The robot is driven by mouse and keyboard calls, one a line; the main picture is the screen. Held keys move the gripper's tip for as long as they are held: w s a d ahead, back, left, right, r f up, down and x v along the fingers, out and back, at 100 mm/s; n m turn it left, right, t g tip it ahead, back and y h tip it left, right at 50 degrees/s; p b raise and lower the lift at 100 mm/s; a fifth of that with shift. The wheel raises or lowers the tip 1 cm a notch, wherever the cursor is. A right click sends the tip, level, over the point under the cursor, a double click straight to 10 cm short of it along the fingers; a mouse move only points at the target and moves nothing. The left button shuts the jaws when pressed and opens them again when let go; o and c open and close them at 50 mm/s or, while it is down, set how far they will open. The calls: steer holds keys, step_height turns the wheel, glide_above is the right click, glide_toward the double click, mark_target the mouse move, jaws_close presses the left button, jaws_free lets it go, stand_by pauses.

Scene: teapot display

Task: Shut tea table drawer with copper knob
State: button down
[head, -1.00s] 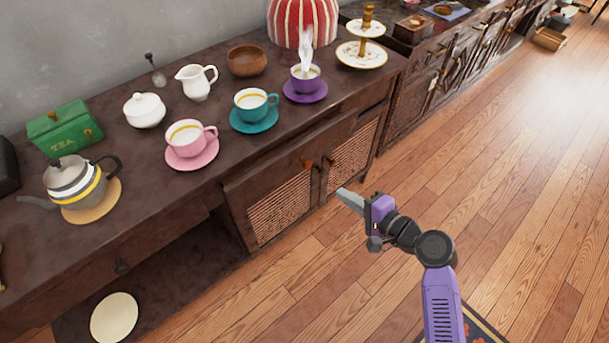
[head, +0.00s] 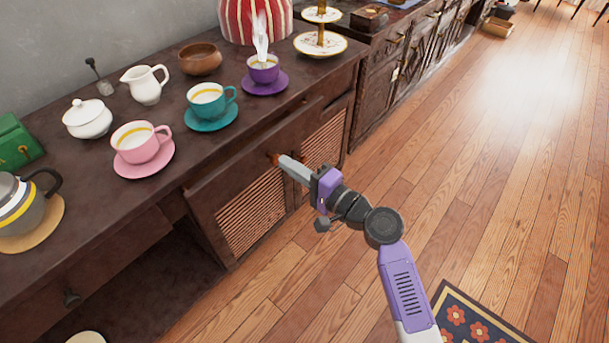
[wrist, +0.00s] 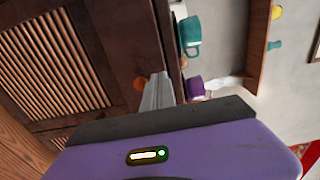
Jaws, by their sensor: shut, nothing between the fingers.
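The tea table (head: 95,215) is dark brown wood. Its drawer (head: 235,172), above the slatted doors, seems to stand out a little from the table; how far is hard to tell. The small orange copper knob (head: 274,158) is on the drawer front, partly covered by my fingertips. My gripper (head: 284,162) is shut and empty, its tips right at the knob in the head view. In the wrist view, the knob (wrist: 140,84) shows just left of my shut fingers (wrist: 157,90); I cannot tell whether they touch.
Teal cup (head: 207,100), pink cup (head: 140,142) and steaming purple cup (head: 263,70) stand on saucers near the table's front edge. A dark knob (head: 72,297) is on another drawer at lower left. The wooden floor (head: 470,180) at right is open, with a patterned rug (head: 480,318).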

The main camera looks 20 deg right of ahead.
mark_target(260, 146)
steer(key=shift+b+x, duration=0.3)
steer(key=shift+x, duration=2.85)
steer(key=b+x, duration=0.2)
steer(key=x, duration=0.2)
steer(key=shift+a+f, duration=0.1)
steer(key=shift+f, duration=0.05)
steer(key=shift+w+a, duration=0.1)
steer(key=shift+w, duration=0.25)
steer(key=shift+r, duration=0.3)
steer(key=shift+s+a+f, duration=0.1)
